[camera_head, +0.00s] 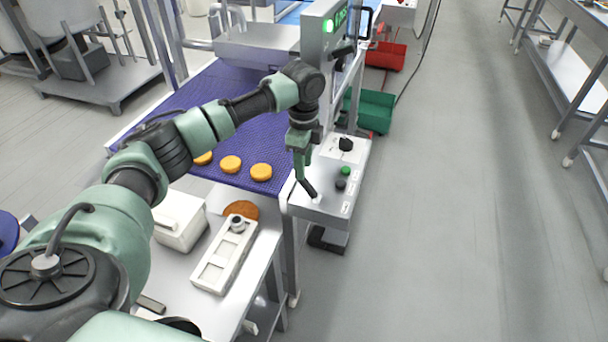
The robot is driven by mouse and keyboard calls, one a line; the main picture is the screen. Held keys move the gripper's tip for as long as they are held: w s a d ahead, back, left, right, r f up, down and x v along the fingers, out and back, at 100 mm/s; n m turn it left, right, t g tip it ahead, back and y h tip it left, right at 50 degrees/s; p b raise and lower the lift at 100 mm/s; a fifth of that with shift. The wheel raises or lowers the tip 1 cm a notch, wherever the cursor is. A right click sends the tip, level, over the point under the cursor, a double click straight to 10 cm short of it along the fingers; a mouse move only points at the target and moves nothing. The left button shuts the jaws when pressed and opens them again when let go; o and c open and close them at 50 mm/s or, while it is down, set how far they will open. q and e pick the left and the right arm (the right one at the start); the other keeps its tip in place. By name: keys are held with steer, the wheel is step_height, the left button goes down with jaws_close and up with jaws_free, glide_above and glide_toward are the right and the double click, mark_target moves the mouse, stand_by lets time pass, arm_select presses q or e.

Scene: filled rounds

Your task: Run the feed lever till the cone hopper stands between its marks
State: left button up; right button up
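My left gripper (308,188) points down over the left part of a grey control box (325,207) beside the conveyor. Its dark tip is at or just above the box top; I cannot tell whether it touches anything. From this angle I cannot tell whether its fingers are open or shut. The box carries a black knob (346,144), a green button (346,170) and a dark button (341,184). I cannot clearly make out a feed lever; the gripper may hide it. No cone hopper or marks can be identified. My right gripper is not in view.
Several orange-yellow rounds (261,172) lie on the purple conveyor belt (228,110). A white slotted holder (224,262) and a brown disc (241,209) are on the near table. Green (372,110) and red (386,55) crates stand behind.

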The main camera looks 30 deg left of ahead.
mark_target(304, 186)
arm_select(q)
steer(key=f, duration=0.2)
steer(key=f+p, duration=0.1)
steer(key=f, duration=0.2)
steer(key=shift+s+d+f, duration=0.25)
steer(key=shift+d+f, duration=0.05)
steer(key=shift+f, duration=0.45)
jaws_close()
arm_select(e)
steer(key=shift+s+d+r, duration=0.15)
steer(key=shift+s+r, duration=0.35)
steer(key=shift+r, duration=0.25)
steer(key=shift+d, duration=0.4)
